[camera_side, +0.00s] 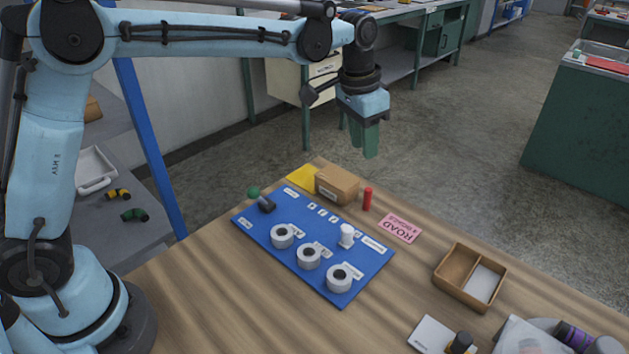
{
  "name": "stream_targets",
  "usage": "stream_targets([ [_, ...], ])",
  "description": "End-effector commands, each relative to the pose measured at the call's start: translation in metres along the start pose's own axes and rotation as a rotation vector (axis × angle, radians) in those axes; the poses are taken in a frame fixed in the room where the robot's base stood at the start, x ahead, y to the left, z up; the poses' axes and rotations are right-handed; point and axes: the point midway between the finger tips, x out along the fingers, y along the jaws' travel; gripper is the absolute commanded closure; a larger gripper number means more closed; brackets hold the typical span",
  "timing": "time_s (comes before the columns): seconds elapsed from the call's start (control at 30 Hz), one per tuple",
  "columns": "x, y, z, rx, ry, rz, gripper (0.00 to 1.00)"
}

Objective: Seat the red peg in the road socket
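The red peg (367,199) stands upright on the wooden table, between a cardboard box and a pink card (400,228) printed "ROAD" upside down. A blue board (262,227) left of the peg carries three grey round sockets with dark holes: a left one (282,236), a middle one (308,256) and a right one (339,278). Their small labels are too small to read, so I cannot tell which is the road socket. My gripper (363,137), with green fingers, points down in the air above the peg's end of the table. It touches nothing; its finger gap is unclear.
A white peg-like part (347,235) and a black-and-green lever (265,203) stand on the board. The cardboard box (337,185) stands behind it. A wooden tray (470,275) lies to the right. Table is clear between card and tray.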

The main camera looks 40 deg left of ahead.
Motion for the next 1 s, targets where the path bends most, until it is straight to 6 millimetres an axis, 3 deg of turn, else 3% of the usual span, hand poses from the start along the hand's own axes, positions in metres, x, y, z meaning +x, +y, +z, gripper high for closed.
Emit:
stream_targets([
  [0.17,0.012,0.003,-0.006,0.015,-0.018,0.006,0.69],
  [0.5,0.064,0.003,-0.005,0.014,-0.017,0.005,0.69],
  [0.77,0.083,0.003,-0.005,0.014,-0.017,0.005,0.69],
  [1.0,0.116,0.003,-0.002,0.014,-0.017,0.005,0.69],
])
